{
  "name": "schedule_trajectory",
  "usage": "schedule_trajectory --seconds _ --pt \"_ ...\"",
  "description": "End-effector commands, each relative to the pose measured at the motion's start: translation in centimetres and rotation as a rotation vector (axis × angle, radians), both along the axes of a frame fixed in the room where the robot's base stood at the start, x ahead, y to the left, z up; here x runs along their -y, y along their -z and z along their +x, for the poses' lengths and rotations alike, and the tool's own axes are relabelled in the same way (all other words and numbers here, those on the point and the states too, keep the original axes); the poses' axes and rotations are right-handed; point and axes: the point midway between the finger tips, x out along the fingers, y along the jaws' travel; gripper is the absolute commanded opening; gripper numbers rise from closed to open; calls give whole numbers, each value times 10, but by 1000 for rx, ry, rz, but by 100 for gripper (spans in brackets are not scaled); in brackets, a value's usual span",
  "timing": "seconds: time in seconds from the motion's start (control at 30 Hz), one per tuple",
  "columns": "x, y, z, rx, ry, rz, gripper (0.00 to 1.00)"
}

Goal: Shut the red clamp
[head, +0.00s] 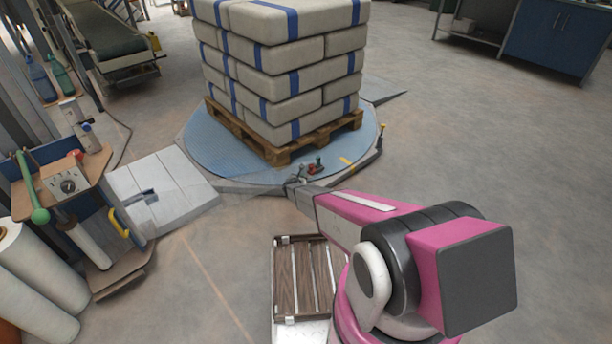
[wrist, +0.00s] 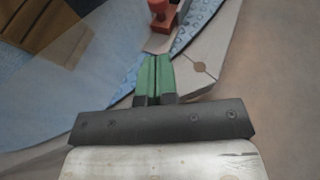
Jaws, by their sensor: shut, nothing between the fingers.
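The red clamp (head: 318,164) is small and sits at the front edge of the blue round turntable (head: 215,150), in front of the pallet. In the wrist view the clamp (wrist: 160,12) is at the top middle, partly cut off by the frame, with a pale metal strip below it. I cannot tell whether its lever is up or down. My gripper (head: 297,183) is just in front and to the left of the clamp. Its green fingers (wrist: 153,62) are shut together, empty, and point towards the clamp with a small gap between.
A wooden pallet (head: 283,154) stacked with grey, blue-banded sacks (head: 275,75) stands on the turntable.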

Motion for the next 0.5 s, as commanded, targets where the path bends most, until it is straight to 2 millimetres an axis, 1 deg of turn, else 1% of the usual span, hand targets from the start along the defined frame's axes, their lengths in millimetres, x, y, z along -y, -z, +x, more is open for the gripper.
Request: schedule_trajectory --seconds 0.03,0.2,0.3,0.5 --pt "-3 -5 -9 0 -1 0 0" --pt "-11 -10 -23 0 0 0 0" --pt "-13 -11 -26 0 0 0 0" --pt "-14 -11 -27 0 0 0 0"
